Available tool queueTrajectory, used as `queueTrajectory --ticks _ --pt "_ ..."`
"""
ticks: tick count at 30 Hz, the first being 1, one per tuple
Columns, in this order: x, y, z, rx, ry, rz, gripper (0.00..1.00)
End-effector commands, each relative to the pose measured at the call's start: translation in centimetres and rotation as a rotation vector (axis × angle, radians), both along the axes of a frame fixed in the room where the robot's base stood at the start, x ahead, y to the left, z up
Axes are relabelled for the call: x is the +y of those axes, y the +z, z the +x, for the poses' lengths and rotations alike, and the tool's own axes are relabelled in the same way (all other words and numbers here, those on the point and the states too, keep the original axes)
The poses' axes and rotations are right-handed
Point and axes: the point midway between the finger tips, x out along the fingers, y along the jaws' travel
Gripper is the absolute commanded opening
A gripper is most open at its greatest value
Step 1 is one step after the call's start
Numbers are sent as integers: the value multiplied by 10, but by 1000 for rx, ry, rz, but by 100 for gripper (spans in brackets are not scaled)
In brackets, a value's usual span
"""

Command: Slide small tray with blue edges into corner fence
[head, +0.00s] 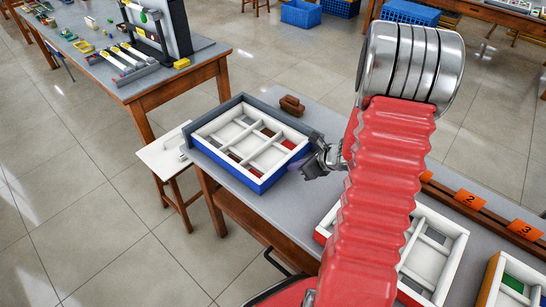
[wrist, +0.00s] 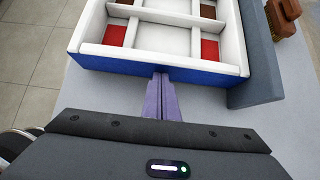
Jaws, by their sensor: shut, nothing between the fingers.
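The small tray with blue outer walls (head: 262,184) and white dividers lies on the grey table. It also shows at the top of the wrist view (wrist: 205,75). The grey corner fence (head: 283,119) runs along two of its sides in the head view. In the wrist view one fence wall (wrist: 254,65) stands close along the tray's right side; I cannot tell whether they touch everywhere. My gripper (head: 305,172) is shut and empty at the tray's near wall. Its purple fingertips (wrist: 161,76) are at the blue wall, apparently against it. Red and brown pieces show in some compartments.
A white-walled tray (head: 440,245) and numbered orange tags (head: 470,199) are on the right part of the table. A white stool (head: 165,155) stands off the left edge. Bare tabletop lies around my gripper.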

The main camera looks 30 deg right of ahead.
Motion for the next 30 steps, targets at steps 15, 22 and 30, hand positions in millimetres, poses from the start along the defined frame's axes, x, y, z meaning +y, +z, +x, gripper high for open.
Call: queueTrajectory --ticks 15,22,30 --pt "-6 6 -16 0 -1 -1 0" --pt "-9 9 -25 0 -1 -1 0" --pt "-10 10 -29 0 1 -1 0"
